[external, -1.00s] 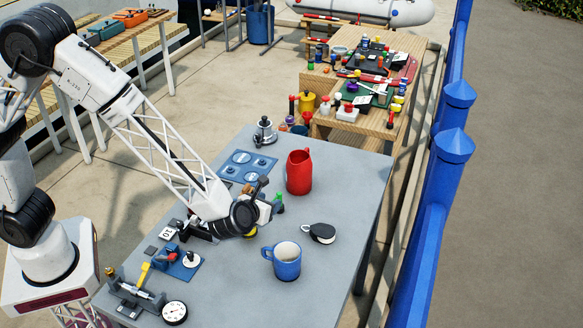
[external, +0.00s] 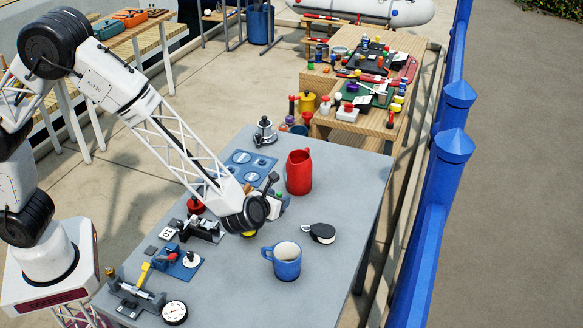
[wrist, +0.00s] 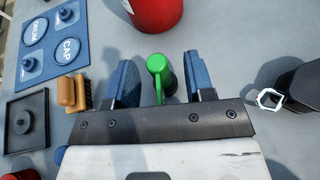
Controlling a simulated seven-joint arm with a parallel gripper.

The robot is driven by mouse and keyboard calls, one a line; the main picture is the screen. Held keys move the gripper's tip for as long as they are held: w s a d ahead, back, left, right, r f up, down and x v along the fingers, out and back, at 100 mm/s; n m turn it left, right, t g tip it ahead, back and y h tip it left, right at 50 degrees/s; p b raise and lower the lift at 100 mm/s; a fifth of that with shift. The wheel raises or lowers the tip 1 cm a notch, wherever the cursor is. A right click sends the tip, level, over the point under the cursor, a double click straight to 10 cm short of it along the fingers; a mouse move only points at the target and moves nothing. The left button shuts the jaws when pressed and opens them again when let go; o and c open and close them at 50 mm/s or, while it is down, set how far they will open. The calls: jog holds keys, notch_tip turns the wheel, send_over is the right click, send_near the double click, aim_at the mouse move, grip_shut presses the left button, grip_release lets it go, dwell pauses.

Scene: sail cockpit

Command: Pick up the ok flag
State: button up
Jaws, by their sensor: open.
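A small green piece (wrist: 158,66) with a rounded top stands between my fingers in the wrist view. It is the only likely ok flag I see, but no lettering on it is readable. My gripper (wrist: 161,80) is open, with one blue finger on each side of the green piece and gaps showing beside it. In the external view my gripper (external: 272,206) is low over the grey table, and a bit of the green piece (external: 279,196) shows beside it. The lower part of the green piece is partly hidden.
A red jug (external: 299,172) stands just beyond my gripper. A blue board (wrist: 52,42), a brown brush (wrist: 74,92) and a black tray (wrist: 27,121) lie left.

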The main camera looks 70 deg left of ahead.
dwell(0.5)
grip_shut()
jog(key=shift+r, duration=0.1)
jog(key=shift+r, duration=4.95)
